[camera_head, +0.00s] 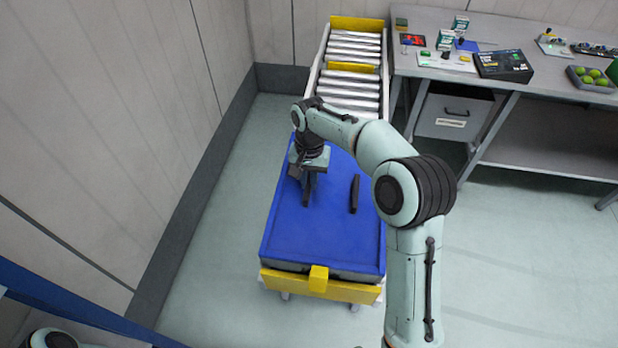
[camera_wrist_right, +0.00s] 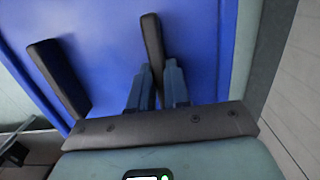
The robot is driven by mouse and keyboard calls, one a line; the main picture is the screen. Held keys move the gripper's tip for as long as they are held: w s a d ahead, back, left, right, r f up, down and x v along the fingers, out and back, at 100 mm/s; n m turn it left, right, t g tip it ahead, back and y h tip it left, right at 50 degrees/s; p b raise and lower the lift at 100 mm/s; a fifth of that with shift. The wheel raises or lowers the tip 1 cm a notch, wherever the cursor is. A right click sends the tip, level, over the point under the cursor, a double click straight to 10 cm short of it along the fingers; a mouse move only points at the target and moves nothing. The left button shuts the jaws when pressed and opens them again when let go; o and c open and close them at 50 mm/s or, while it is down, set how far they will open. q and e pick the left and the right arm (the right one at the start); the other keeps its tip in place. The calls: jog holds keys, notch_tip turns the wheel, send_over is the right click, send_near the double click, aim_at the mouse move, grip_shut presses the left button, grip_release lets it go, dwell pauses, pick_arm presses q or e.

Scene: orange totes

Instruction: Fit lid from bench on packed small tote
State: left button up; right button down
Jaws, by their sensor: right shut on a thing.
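The blue lid (camera_head: 320,235) lies flat over a dark tote (camera_head: 345,274), whose front edge shows just below it at the yellow end of the conveyor. The lid has two black bar handles. My right gripper (camera_head: 307,196) points down at the left handle. In the right wrist view, its fingers (camera_wrist_right: 157,80) are shut on that handle (camera_wrist_right: 152,40), one on each side. The other handle (camera_head: 354,194) stands free. The lid hides the tote's contents, and I cannot tell whether its rim is fully seated. My left gripper is out of view.
The roller conveyor (camera_head: 352,85) runs back from the tote, with a yellow stop (camera_head: 318,280) at the front. A grey bench (camera_head: 440,75) at the right holds a black box (camera_head: 503,66), small cartons and a tray of green balls (camera_head: 592,80). A wall stands left.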

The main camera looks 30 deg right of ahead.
jog(key=c, duration=1)
grip_release()
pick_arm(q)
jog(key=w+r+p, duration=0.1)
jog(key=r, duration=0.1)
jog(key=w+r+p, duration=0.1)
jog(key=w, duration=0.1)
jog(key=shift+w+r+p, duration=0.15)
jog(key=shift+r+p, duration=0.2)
pick_arm(e)
jog(key=r, duration=0.9)
jog(key=w+r, duration=0.1)
jog(key=r, duration=0.3)
jog(key=shift+d+r, duration=0.25)
jog(key=shift+d, duration=0.05)
jog(key=shift+s+f, duration=0.1)
jog(key=shift+s, duration=0.05)
